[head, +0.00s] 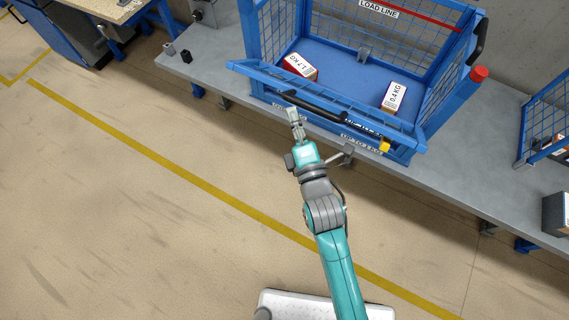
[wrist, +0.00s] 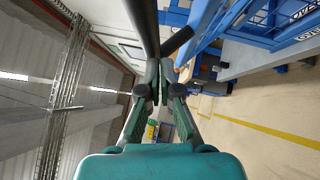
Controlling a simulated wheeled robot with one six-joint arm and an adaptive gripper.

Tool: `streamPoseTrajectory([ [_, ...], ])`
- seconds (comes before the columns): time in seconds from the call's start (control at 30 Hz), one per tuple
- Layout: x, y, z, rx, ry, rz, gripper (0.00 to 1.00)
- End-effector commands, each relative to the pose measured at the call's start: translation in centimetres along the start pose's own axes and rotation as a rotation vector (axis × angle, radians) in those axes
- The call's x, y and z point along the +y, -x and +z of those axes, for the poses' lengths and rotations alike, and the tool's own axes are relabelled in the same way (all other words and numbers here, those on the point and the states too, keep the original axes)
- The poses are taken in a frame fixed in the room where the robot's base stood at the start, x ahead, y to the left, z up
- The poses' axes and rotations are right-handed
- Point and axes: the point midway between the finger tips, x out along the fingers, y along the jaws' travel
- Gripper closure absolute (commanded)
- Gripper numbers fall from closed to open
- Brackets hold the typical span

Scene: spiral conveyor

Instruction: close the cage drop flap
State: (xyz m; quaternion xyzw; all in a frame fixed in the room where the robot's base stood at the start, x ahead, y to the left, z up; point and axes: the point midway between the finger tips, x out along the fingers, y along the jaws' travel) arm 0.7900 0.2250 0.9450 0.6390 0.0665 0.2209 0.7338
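The blue mesh cage (head: 247,37) stands on a grey bench in the head view. Its drop flap (head: 250,72) is at the near side, tipped outward from the cage, so the front is open. A long black handle (head: 322,106) runs along the flap, with a yellow piece (head: 384,146) near its right end. My gripper (head: 293,112) is just in front of the flap, close to the handle's left part. In the wrist view its fingers (wrist: 161,68) come together at the tips. A dark bar (wrist: 143,25) appears just beyond them; I cannot tell whether they touch it.
Two labelled boxes, one at left (head: 300,66) and one at right (head: 394,96), lie on the cage floor. A red button (head: 479,73) stands right of the cage. Another blue cage (head: 548,125) is at the far right. The floor in front of the bench is clear.

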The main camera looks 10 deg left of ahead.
Motion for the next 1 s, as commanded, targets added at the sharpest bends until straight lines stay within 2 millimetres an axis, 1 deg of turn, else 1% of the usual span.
streamPoseTrajectory([
  [0.03, 0.6, -0.3, 0.2, 0.007, -0.023, -0.018, 1.0],
  [0.17, 1.7, -1.3, 0.8, 0.02, -0.042, -0.041, 1.0],
  [0.33, 3.2, -2.9, 2.2, 0.024, -0.065, -0.064, 1.0],
  [0.47, 4.5, -4.4, 3.7, 0.023, -0.126, -0.124, 1.0],
  [0.6, 5.6, -6.3, 5.6, 0.021, -0.206, -0.205, 1.0],
  [0.8, 6.6, -9.2, 8.4, 0.02, -0.321, -0.325, 1.0],
  [1.0, 6.9, -11.9, 10.9, 0.021, -0.428, -0.436, 1.0],
])
